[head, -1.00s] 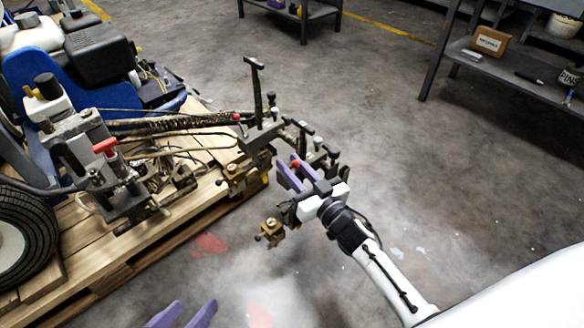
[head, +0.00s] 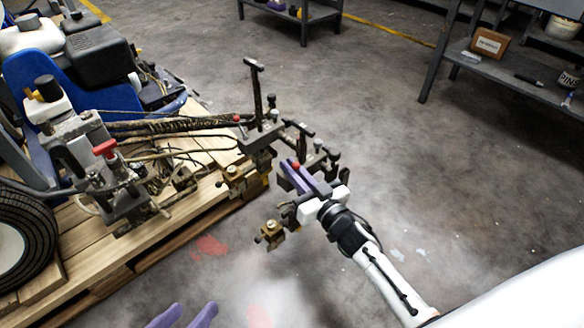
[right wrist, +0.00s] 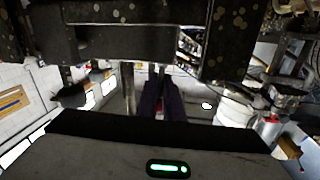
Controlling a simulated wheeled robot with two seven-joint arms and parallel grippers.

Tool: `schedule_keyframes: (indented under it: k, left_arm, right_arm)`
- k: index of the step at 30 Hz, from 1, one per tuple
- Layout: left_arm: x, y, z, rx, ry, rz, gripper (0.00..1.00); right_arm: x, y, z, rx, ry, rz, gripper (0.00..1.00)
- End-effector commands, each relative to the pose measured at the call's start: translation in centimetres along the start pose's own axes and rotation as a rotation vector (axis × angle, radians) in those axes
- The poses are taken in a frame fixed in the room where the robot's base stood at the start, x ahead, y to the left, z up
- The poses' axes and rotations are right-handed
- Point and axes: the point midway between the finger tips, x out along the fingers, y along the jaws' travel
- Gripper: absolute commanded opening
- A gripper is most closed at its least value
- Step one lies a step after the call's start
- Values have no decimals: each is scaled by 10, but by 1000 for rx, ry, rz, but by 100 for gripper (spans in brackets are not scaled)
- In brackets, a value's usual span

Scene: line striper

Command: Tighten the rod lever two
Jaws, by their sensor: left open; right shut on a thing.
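The line striper (head: 125,125) stands on a wooden pallet at the left of the head view, with a dark rod assembly (head: 262,135) reaching out past the pallet. My right gripper (head: 288,170) is at the outer end of this assembly. Its purple fingers are shut on a small rod lever, mostly hidden by them; a red tip (head: 295,166) shows at the fingers. In the right wrist view the dark fingers (right wrist: 161,100) are close together below a dark speckled bar (right wrist: 130,42), with a little red between them. My left gripper (head: 182,316) is open and empty at the bottom edge.
Brass-coloured fittings (head: 270,234) hang beside my right gripper. An upright T-shaped handle (head: 256,85) rises behind it. The wooden pallet (head: 150,250) lies to the left. Grey shelves (head: 440,65) stand at the back right. The floor between is clear.

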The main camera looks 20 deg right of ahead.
Motion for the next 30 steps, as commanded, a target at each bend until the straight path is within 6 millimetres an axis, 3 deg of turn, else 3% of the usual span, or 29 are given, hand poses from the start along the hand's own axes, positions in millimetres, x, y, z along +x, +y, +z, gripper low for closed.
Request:
schedule_keyframes:
  k: [30]
  left_arm:
    - [-4, 0, -3, 6, -7, -8, 48]
  right_arm:
    - [3, 0, -12, -1, 5, -1, 0]
